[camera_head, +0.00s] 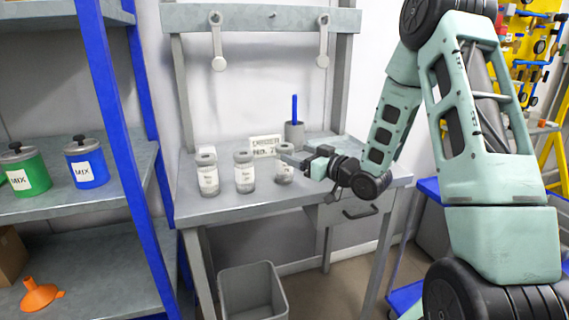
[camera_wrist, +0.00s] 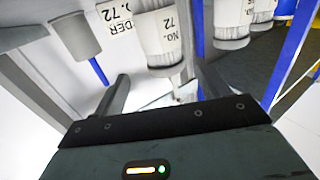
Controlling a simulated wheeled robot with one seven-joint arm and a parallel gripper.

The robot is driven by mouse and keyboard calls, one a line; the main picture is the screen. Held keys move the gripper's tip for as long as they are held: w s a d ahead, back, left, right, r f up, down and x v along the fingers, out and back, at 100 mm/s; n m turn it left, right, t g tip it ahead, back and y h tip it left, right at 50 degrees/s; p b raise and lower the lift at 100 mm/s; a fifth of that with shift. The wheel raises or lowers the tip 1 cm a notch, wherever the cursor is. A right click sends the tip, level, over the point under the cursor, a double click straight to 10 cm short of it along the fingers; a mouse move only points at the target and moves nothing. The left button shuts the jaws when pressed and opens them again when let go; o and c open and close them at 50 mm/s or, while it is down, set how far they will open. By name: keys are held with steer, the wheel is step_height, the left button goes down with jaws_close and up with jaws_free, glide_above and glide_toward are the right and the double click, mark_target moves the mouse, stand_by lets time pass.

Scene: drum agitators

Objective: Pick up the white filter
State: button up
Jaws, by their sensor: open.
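Three white-and-grey labelled canisters stand upright in a row on the grey workbench: the left canister (camera_head: 208,178), the middle canister (camera_head: 244,176) and the right canister (camera_head: 284,174). I cannot tell for sure which item is the white filter. My gripper (camera_head: 292,156) is open and empty beside the right canister's top, partly hiding it. In the wrist view my gripper (camera_wrist: 163,78) has its fingers spread, and a white canister (camera_wrist: 158,38) marked "NO. 72" is just beyond the gap. A small white patch (camera_wrist: 187,91) shows by the right finger, too unclear to name.
A white sign (camera_head: 264,145) and a grey cup (camera_head: 294,133) with a blue pen stand behind the canisters. A grey bin (camera_head: 252,292) stands below. A blue-framed shelf (camera_head: 95,206) stands left, holding green and blue pots.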

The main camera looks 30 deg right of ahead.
mark_target(292, 153)
steer(key=x, duration=0.2)
steer(key=p+x, duration=0.1)
steer(key=x, duration=0.2)
steer(key=shift+a, duration=0.4)
steer(key=shift+c, duration=0.3)
steer(key=c, duration=1)
